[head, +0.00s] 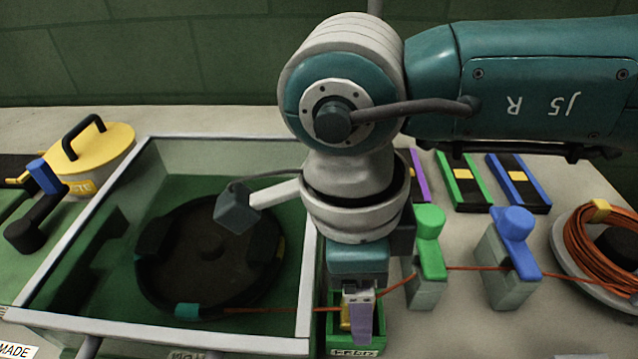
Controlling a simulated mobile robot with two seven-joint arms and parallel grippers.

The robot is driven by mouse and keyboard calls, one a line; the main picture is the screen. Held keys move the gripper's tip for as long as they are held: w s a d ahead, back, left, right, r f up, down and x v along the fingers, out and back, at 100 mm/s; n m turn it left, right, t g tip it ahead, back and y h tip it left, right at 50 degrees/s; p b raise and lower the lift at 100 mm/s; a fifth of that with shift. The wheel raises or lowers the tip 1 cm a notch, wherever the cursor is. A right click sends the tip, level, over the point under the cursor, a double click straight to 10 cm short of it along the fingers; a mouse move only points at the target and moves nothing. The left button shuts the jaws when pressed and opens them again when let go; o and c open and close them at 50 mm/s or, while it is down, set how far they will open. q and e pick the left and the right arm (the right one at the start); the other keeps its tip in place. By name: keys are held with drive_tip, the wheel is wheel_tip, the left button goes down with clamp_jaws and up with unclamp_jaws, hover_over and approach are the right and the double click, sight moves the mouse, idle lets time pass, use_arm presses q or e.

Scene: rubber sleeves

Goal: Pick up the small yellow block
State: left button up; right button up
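My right gripper (358,297) points straight down over a small green box (334,330) with a label that seems to read FEED. A purple piece (361,326) shows at the fingertips, inside the box. A narrow yellow piece (346,318) shows just left of the purple one; it may be the small yellow block, but it is partly hidden. Whether the fingers are closed on either piece is too small to tell. My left gripper is not in view.
Green (430,245) and blue (514,245) clamps hold an orange cable running to a coil (590,250). Slotted holders (462,182) lie behind. A yellow lid (110,150) is far left.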

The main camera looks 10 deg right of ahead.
drive_tip(key=shift+c, duration=0.4)
clamp_jaws()
